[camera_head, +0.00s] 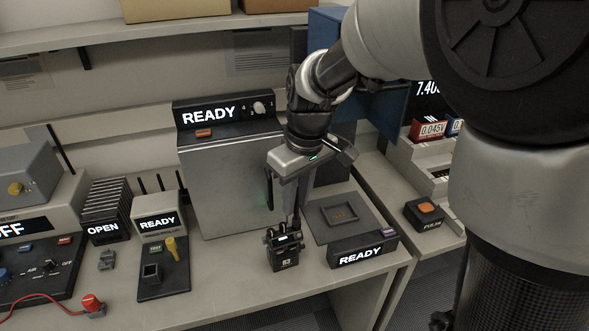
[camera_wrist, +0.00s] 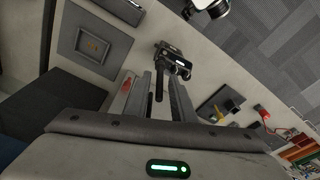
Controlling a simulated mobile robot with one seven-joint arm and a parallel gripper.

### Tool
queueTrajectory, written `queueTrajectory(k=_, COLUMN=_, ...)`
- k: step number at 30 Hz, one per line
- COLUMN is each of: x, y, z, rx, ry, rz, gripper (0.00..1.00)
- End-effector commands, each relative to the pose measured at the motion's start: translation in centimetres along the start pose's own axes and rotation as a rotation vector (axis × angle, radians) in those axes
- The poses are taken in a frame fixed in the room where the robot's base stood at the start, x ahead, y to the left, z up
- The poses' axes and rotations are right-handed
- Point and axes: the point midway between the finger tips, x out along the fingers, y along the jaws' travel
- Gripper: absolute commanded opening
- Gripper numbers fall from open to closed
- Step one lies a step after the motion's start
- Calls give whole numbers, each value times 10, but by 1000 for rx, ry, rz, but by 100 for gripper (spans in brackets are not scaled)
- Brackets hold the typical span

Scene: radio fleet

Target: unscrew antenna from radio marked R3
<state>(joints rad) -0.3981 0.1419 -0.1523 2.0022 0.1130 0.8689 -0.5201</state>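The radio marked R3 (camera_head: 285,252) is a small black handset standing upright near the bench's front edge. In the wrist view the radio (camera_wrist: 172,57) is beyond my fingertips, with its dark antenna (camera_wrist: 159,86) pointing back toward my gripper. My gripper (camera_wrist: 156,82) is open, its two fingers on either side of the antenna in this view, with gaps visible on both sides. In the head view my gripper points down just above the radio and partly hides the antenna.
A black unit reading READY (camera_head: 362,256) and a grey pad with a square recess (camera_head: 325,212) are right of the radio. A large metal box (camera_head: 225,180) stands behind. A small READY station (camera_head: 158,222) with a dark tray is left. Bare bench lies between.

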Motion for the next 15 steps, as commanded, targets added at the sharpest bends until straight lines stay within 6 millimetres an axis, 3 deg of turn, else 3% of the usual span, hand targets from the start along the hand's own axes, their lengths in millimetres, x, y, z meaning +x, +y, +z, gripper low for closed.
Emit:
queueTrajectory(k=10, x=-1, y=0, z=0, rx=1, ry=0, rz=1, gripper=30)
queueTrajectory(k=15, x=-20, y=1, z=-1, rx=1, ry=3, rz=2, gripper=30)
